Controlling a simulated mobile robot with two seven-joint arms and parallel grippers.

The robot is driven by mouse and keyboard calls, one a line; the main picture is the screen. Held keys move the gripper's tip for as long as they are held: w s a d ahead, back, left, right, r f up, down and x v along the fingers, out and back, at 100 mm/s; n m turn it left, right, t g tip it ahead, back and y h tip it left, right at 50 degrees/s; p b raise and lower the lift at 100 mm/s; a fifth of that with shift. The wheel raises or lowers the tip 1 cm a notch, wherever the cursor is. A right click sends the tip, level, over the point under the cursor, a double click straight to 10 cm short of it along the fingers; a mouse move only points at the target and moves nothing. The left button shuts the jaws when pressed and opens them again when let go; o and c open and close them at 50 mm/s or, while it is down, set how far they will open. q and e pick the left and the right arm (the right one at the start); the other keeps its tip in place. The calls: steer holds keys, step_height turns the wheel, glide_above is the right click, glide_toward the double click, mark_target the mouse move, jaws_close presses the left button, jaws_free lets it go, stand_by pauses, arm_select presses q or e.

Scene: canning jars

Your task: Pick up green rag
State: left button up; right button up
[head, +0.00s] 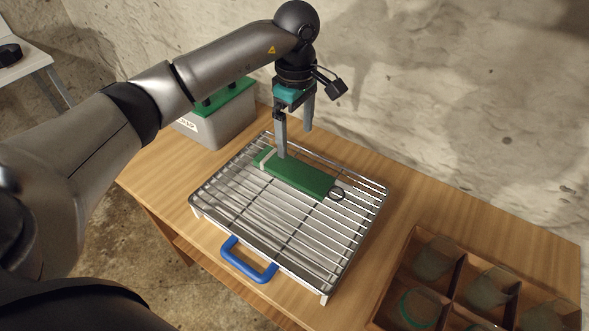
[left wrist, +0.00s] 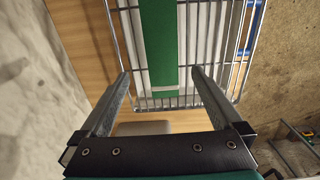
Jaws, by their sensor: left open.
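The green rag (head: 298,175) lies folded into a long flat strip on a wire rack (head: 232,205). A pale band crosses it near its left end, and a dark ring sits at its right end. My left gripper (head: 294,143) is open and points down over the left end of the rag. In the head view one finger overlaps the rag's edge; I cannot tell whether it touches. In the left wrist view the rag (left wrist: 161,45) runs ahead between the open fingers (left wrist: 161,80), with nothing held. My right gripper is not in view.
The rack has a blue handle (head: 248,262) at the front and stands on a wooden table (head: 160,165). A grey bin with a green lid (head: 228,98) stands behind left. A wooden divided crate (head: 415,250) with jars is at right. A wall runs behind.

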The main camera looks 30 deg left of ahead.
arm_select(q)
glide_above(293, 168)
steer(key=f, duration=0.4)
steer(key=shift+w+d+f, duration=0.1)
steer(key=shift+w+d, duration=0.15)
steer(key=shift+s+f, duration=0.1)
steer(key=shift+f, duration=0.3)
steer(key=shift+s+a+f+b, duration=0.1)
steer(key=shift+f+b, duration=0.05)
steer(key=shift+f, duration=1.05)
steer(key=shift+s+a+f+b, duration=0.1)
steer(key=shift+f+b, duration=0.05)
steer(key=shift+f, duration=1)
steer(key=c, duration=1.3)
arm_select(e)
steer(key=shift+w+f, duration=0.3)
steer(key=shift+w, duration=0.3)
